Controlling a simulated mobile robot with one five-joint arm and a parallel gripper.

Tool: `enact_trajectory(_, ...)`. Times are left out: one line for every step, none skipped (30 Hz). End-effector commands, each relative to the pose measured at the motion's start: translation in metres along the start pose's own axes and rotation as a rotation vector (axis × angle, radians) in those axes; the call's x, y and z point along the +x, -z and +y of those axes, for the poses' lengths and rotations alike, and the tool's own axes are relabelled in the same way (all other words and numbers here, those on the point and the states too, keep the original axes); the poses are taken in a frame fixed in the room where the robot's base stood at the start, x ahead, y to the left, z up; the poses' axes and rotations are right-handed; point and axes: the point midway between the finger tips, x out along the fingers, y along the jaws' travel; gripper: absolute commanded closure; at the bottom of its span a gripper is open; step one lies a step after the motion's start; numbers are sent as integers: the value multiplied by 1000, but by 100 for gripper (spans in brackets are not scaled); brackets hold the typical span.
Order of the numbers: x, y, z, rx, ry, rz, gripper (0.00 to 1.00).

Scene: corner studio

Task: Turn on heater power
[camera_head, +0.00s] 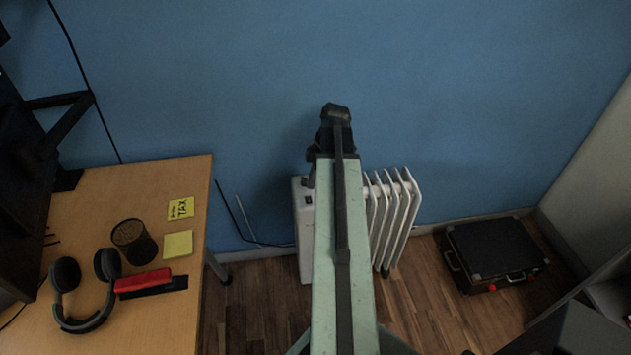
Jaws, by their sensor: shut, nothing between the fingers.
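A white oil-filled heater (402,215) stands on the floor against the blue wall, behind my arm. Its flat control panel end (304,225) shows left of the arm, and its ribs show to the right. A small dark switch (308,200) is on the upper part of the panel; I cannot tell its position. My arm covers the middle of the heater. My gripper (310,181) is dark, partly hidden behind the arm's end, and appears just above the switch. It is shut and empty. I cannot tell whether it touches the heater.
A wooden desk (110,200) at left holds headphones (84,290), a mesh cup (134,242), a red stapler-like object (143,281) and yellow notes (178,244). A black case (493,248) lies at right. Wood floor (440,310) right of the heater is clear.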

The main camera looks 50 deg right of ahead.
Motion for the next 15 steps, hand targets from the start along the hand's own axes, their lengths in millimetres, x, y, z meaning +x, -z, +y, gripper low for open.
enact_trajectory(22,-3,0,-1,0,0,100)
enact_trajectory(29,-3,0,-1,0,0,100)
enact_trajectory(37,-5,0,-1,0,0,100)
enact_trajectory(42,-7,-1,0,0,0,100)
enact_trajectory(46,-8,-2,0,0,0,100)
enact_trajectory(51,-10,-2,0,0,0,100)
enact_trajectory(54,-10,-2,0,0,0,100)
enact_trajectory(56,-11,-3,0,0,0,100)
enact_trajectory(58,-11,-3,0,0,0,100)
enact_trajectory(58,-12,-3,0,0,0,100)
enact_trajectory(58,-12,-3,0,0,0,100)
enact_trajectory(58,-11,-3,-1,0,0,100)
enact_trajectory(57,-11,-3,-1,0,0,100)
enact_trajectory(57,-11,-3,-1,0,0,100)
enact_trajectory(56,-11,-3,-1,0,0,100)
